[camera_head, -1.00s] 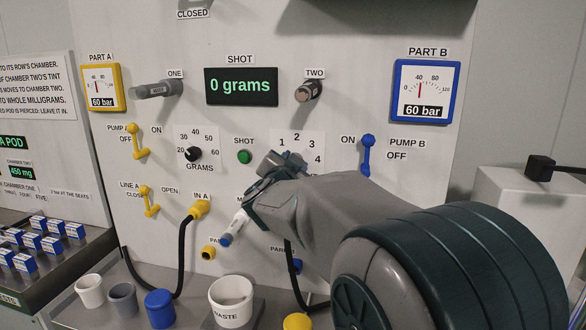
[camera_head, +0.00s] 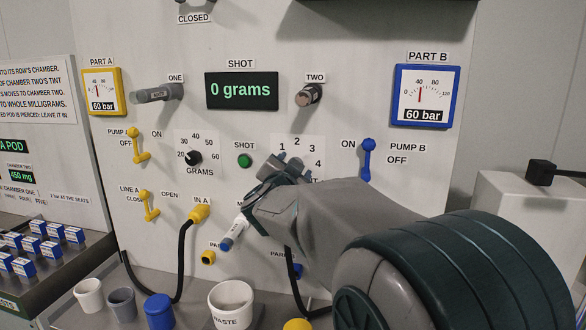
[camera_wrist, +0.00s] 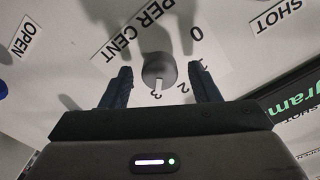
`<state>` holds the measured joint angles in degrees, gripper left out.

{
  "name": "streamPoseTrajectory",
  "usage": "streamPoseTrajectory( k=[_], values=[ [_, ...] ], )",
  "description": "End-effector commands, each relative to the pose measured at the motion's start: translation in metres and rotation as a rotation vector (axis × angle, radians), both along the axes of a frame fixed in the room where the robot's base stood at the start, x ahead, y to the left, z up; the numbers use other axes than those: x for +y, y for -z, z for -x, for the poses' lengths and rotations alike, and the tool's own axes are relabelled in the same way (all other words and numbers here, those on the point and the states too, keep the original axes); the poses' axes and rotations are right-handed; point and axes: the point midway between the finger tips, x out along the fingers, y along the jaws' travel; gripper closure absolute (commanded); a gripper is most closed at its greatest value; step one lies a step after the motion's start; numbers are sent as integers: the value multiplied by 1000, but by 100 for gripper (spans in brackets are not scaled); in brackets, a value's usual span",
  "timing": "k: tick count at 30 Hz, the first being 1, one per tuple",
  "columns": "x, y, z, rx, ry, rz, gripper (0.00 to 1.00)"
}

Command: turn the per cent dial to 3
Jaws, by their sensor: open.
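The per cent dial (camera_wrist: 160,69) is a round grey knob with a white mark on the panel. In the wrist view its white mark points toward the printed 3. My gripper (camera_wrist: 162,86) is open, with one dark finger on each side of the dial and a visible gap on both sides. In the head view my gripper (camera_head: 284,163) is in front of the printed scale (camera_head: 297,143), where 1 to 4 show. It hides the dial there.
The green shot button (camera_head: 245,160) and the black grams dial (camera_head: 194,158) are left of my gripper. The blue pump B lever (camera_head: 368,158) is to its right.

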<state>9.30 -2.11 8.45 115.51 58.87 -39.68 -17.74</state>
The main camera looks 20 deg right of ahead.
Motion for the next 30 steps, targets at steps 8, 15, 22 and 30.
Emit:
streamPoseTrajectory(
  k=[8, 15, 22, 30],
  values=[
    [24, -1, 35, -4, -3, 0, 44],
    [53, -1, 77, -2, -4, 0, 44],
    [71, -1, 104, -1, -3, 0, 44],
    [77, 0, 112, 0, -1, 0, 44]
  ],
)
